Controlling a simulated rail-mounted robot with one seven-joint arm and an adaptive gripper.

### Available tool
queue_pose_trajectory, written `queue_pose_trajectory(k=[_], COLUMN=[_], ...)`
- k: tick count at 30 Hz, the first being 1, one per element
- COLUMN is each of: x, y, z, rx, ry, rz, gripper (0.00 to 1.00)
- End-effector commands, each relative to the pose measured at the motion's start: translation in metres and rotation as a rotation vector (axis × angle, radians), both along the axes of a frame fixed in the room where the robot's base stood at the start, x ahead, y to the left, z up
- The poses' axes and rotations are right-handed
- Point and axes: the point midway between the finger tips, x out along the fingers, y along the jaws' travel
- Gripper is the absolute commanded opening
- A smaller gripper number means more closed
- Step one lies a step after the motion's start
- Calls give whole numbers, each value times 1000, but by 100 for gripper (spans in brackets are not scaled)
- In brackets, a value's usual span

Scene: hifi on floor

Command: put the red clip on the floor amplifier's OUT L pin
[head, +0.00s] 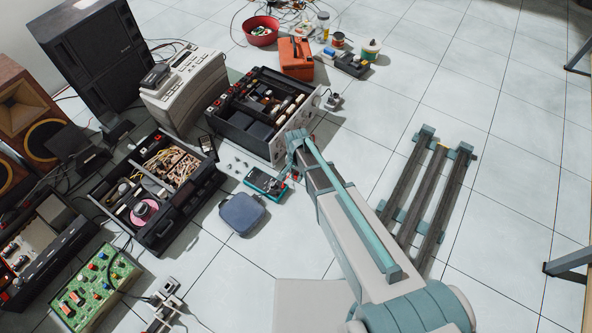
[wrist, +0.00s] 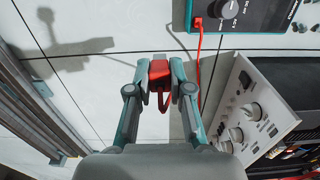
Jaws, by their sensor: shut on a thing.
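My gripper (wrist: 160,80) is shut on the red clip (wrist: 159,69) in the wrist view, and a red lead loops down between the fingers. The clip is held above the white tiles. An open amplifier (wrist: 245,115) with a silver knobbed front lies to the right, apart from the clip. In the head view this amplifier (head: 240,125) stands beyond my arm, its top open. I cannot make out the OUT L pin in either view. The clip and fingertips are not clear in the head view.
A teal multimeter (wrist: 250,14) with a red lead lies near my gripper; it also shows in the head view (head: 266,182), beside a blue-grey pouch (head: 242,213). Another open chassis (head: 160,240) is left. Dark rails (head: 410,190) lie right.

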Motion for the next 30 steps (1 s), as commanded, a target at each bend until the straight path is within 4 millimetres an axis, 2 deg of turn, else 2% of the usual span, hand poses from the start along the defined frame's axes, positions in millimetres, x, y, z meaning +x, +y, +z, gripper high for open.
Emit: queue_pose_trajectory(k=[30], x=[0], y=[0], z=[38], rx=[0], ry=[0], rz=[0], gripper=[0])
